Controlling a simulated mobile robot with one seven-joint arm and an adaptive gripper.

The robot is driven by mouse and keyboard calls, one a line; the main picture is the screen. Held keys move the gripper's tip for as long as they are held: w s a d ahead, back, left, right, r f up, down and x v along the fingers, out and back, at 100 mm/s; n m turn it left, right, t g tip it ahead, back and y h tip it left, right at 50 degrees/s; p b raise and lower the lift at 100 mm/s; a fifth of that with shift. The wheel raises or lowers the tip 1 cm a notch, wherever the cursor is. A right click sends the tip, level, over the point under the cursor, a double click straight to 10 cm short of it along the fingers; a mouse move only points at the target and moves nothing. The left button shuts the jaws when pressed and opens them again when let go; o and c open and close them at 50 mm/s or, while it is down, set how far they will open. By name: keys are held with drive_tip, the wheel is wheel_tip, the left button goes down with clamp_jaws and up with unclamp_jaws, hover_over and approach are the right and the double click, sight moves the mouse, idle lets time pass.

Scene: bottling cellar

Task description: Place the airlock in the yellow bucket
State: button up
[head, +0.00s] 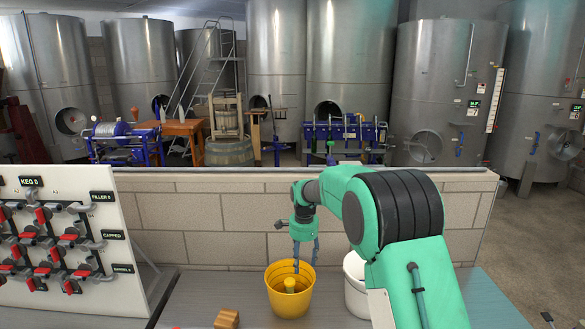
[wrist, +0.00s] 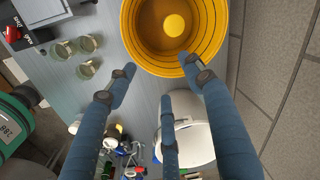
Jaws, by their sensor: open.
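The yellow bucket (head: 271,297) stands on the grey bench below my gripper (head: 304,262). A small yellow-topped piece (head: 290,285) is inside the bucket; it may be the airlock, but I cannot be sure. In the wrist view the bucket's ribbed wall (wrist: 133,38) fills the top, and the round yellow top (wrist: 174,25) shows within it, apart from my fingers. My gripper (wrist: 158,76) has its blue fingers spread with nothing between them. In the head view its fingertips are at or just above the bucket's rim.
A white container (head: 356,285) stands right of the bucket, partly behind my arm. A wooden block (head: 227,319) lies to the left. A panel with red valve handles (head: 70,240) stands further left. A low block wall (head: 210,225) runs behind. Several glass jars (wrist: 88,44) show in the wrist view.

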drive_tip(key=s+d+r+n+t, duration=0.1)
drive_tip(key=s+d+r+n, duration=0.35)
drive_tip(key=s+r, duration=0.75)
drive_tip(key=s+d+r+n+t, duration=0.1)
drive_tip(key=s+d+r, duration=0.6)
drive_tip(key=s+r, duration=0.55)
drive_tip(key=s+d+f+n+t, duration=0.1)
drive_tip(key=s+d+f+n, duration=0.1)
drive_tip(key=s, duration=1.3)
drive_tip(key=s+d+f+n+t, duration=0.1)
drive_tip(key=s+d+n, duration=0.3)
drive_tip(key=s, duration=1.2)
drive_tip(key=shift+f+t, duration=0.3)
drive_tip(key=shift+f, duration=0.15)
